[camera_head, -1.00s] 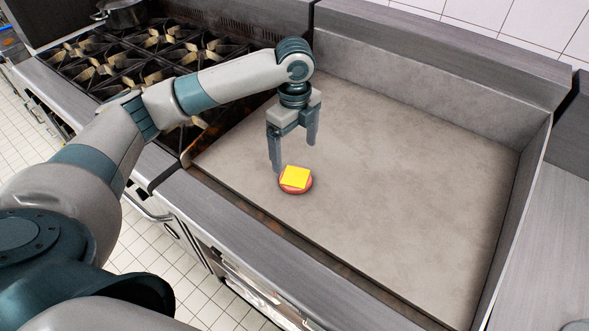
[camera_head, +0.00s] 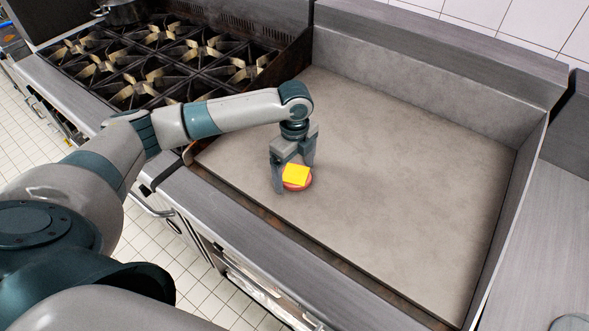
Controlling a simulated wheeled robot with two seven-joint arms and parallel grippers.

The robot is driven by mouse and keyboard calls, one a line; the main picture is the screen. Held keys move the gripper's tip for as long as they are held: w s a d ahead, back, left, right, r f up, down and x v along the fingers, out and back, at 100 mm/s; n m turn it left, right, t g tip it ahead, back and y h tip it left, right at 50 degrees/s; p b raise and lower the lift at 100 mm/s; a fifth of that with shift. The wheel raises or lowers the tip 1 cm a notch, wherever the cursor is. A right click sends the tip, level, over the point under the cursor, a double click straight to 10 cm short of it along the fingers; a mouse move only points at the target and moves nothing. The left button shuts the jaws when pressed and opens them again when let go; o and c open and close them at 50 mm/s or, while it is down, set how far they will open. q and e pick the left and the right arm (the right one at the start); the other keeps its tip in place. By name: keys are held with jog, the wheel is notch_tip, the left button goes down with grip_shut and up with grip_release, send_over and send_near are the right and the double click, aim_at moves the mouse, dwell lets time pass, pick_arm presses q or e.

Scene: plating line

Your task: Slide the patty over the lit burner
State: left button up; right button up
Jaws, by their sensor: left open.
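The patty (camera_head: 299,186) is a reddish disc lying on the grey flat griddle (camera_head: 400,180), near its front left. A yellow square slice (camera_head: 295,174) lies on top of it. My left gripper (camera_head: 292,178) is lowered at the patty, pointing down and open. One finger is at the patty's left side and the other is behind it to the right; I cannot tell whether either touches it. No flame or lit burner can be made out on the griddle. My right gripper is not in view.
Left of the griddle is a range with several black burner grates (camera_head: 140,80). A dark pot (camera_head: 122,10) stands at its far left corner. Raised walls bound the griddle at the back and right. Most of the griddle surface is clear.

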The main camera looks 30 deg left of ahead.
pick_arm(q)
jog(key=c, duration=1.2)
jog(key=shift+d, duration=0.1)
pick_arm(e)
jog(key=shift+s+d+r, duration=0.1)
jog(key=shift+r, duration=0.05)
